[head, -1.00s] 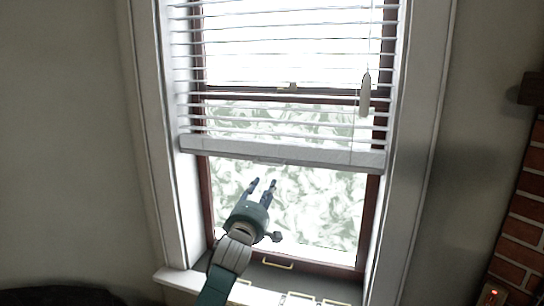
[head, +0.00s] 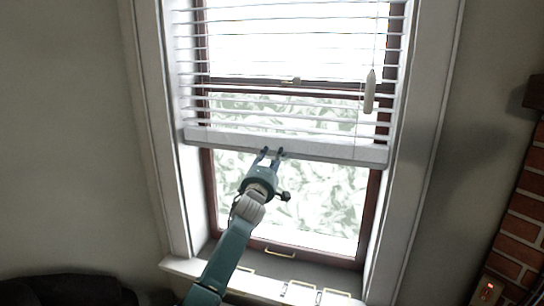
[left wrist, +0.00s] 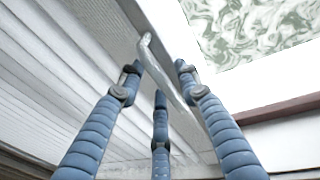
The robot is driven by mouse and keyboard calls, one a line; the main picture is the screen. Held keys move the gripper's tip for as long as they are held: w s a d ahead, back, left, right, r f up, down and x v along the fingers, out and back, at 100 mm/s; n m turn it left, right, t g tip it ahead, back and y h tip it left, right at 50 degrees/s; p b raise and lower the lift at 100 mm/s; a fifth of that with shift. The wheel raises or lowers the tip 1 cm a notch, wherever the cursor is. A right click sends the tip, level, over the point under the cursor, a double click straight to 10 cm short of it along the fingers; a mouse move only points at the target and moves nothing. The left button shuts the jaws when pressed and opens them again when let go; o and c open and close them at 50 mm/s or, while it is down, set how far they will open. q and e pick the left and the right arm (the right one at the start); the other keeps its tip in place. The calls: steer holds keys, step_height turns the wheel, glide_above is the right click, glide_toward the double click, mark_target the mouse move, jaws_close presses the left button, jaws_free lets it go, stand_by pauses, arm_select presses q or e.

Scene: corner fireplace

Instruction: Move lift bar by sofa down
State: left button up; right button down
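The lift bar (head: 330,151) is the white bottom rail of the window blind, about halfway down the window. My left gripper (head: 270,151) is at the lower edge of this bar, left of its middle. In the left wrist view its blue fingers (left wrist: 160,75) are spread apart, with a thin pale handle (left wrist: 168,70) on the bar running between them. The fingers do not look closed on the handle; whether any finger touches it I cannot tell. The sofa is not clearly identifiable; a dark rounded shape (head: 65,290) shows at the lower left. My right gripper is out of view.
White blind slats (head: 285,118) are above the bar, with a hanging cord pull (head: 370,92) at the right. Below are window glass (head: 325,200) and a white sill (head: 185,266) with brass-coloured handles near it. A brick fireplace (head: 520,230) stands at the right.

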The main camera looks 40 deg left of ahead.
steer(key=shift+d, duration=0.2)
arm_select(q)
jaws_close()
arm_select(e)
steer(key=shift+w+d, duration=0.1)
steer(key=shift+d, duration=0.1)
